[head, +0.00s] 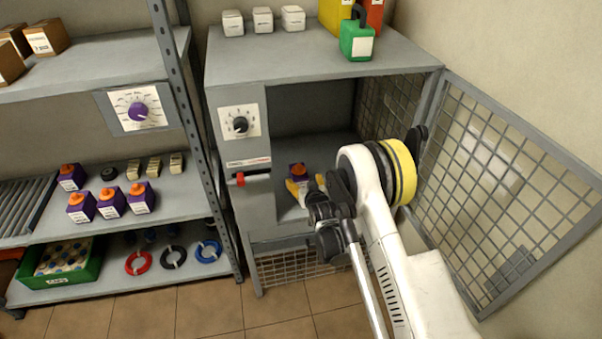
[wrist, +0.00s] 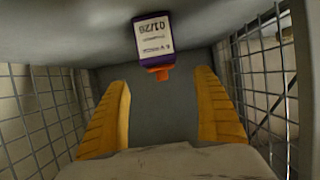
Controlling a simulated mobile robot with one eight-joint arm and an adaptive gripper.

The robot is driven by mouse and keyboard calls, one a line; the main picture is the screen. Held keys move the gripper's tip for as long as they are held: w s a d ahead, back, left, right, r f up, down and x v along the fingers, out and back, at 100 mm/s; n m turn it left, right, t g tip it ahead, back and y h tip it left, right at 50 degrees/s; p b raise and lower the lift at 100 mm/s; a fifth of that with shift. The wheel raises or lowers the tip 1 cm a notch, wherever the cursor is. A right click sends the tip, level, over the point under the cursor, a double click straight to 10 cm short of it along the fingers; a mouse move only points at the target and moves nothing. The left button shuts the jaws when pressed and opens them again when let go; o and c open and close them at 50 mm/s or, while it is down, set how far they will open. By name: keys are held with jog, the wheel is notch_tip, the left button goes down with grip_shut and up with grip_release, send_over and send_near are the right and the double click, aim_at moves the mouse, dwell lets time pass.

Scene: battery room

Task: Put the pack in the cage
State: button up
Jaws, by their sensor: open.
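A purple pack (head: 297,171) with an orange cap is inside the open cage (head: 325,61), seemingly on its grey floor. In the wrist view the pack (wrist: 152,42) shows upside down with its white label, just beyond and between the yellow fingertips. My gripper (head: 305,188) reaches into the cage opening, its fingers close to the pack. In the wrist view my gripper (wrist: 163,80) is open with nothing between its fingers. The mesh cage door (head: 510,180) stands wide open at the right. My arm hides part of the cage's inside.
A red-handled lever (head: 240,179) and a dial (head: 240,124) are on the cage front. White boxes (head: 263,20) and a green container (head: 357,40) stand on top. Similar purple packs (head: 111,202) sit on the left shelf. A shelf post (head: 190,110) stands close left of the cage.

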jog(key=s+d+r+m+g+h, duration=0.1)
jog(key=s+d+r, duration=0.3)
jog(key=r, duration=0.5)
jog(key=s+d+r+g+h, duration=0.1)
jog(key=s+d+r, duration=0.25)
jog(key=r, duration=0.45)
jog(key=s+d+r+m+g, duration=0.1)
jog(key=s+d+r, duration=0.3)
jog(key=r, duration=0.5)
jog(key=s+d+r+g+h, duration=0.1)
jog(key=s+d+r, duration=0.25)
jog(key=s, duration=0.45)
jog(key=s+d+r, duration=0.3)
jog(key=s+d, duration=0.1)
jog(key=s, duration=0.3)
jog(key=s+d+f+m+g, duration=0.1)
jog(key=s+d+f+g, duration=0.1)
jog(key=s, duration=1.3)
jog(key=shift+s+d+f+h, duration=0.3)
jog(key=shift+d+h, duration=0.1)
jog(key=shift+d, duration=0.3)
